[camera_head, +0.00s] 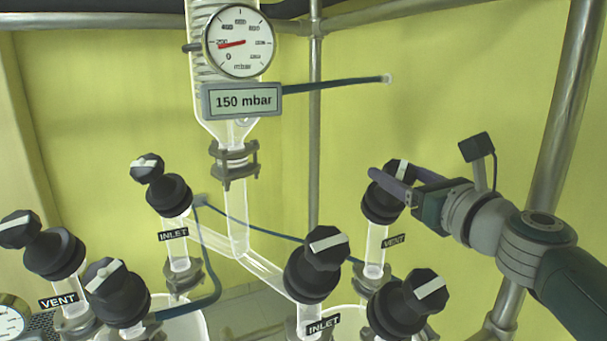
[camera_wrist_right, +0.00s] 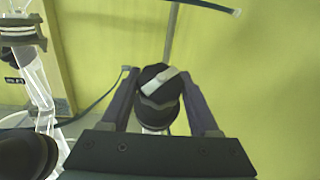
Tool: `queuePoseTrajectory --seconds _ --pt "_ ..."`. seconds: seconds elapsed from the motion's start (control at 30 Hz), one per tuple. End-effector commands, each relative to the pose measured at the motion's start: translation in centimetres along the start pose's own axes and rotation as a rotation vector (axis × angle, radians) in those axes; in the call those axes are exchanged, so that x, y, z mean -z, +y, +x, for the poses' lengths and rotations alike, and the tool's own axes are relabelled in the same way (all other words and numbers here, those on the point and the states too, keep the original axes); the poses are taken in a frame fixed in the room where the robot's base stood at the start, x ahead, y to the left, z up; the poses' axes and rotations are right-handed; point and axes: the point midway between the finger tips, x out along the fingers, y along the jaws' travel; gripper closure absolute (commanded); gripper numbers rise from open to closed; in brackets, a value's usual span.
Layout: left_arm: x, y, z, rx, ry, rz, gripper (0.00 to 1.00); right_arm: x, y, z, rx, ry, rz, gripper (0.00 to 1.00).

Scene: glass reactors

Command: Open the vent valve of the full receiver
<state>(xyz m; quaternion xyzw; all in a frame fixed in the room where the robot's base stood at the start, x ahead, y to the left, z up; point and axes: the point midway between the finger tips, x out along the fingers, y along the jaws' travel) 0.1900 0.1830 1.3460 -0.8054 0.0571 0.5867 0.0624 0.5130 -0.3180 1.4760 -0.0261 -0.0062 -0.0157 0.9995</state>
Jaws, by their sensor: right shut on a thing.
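The right vent valve (camera_head: 380,205) has a black knob with a white bar, above a glass tube labelled VENT (camera_head: 393,241). My right gripper (camera_head: 392,178) is shut on this knob, coming from the right. In the right wrist view the knob (camera_wrist_right: 160,92) sits between the two fingers (camera_wrist_right: 160,104), its white bar slanting up to the right. The left vent valve (camera_head: 52,250) stands at far left with its own VENT label. Only the tops of the left receiver (camera_head: 182,327) and right receiver (camera_head: 345,316) show; their liquid levels cannot be told. My left gripper is out of view.
Two INLET valves (camera_head: 168,193) (camera_head: 313,272) and two other black knobs (camera_head: 118,295) (camera_head: 408,302) crowd around. A gauge (camera_head: 238,42) and a 150 mbar display (camera_head: 242,101) are on the central glass column. A metal post (camera_head: 560,110) rises at right behind my arm.

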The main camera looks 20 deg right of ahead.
Motion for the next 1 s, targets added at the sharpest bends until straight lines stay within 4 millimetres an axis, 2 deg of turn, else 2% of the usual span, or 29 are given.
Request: queuePoseTrajectory --seconds 0.4,1.0 --pt "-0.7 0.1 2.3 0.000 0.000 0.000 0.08 0.4 -0.1 0.0 -0.218 0.003 -0.125 0.94" --pt "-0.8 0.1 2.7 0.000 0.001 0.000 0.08 0.2 0.0 0.0 -0.275 0.004 -0.157 0.94"
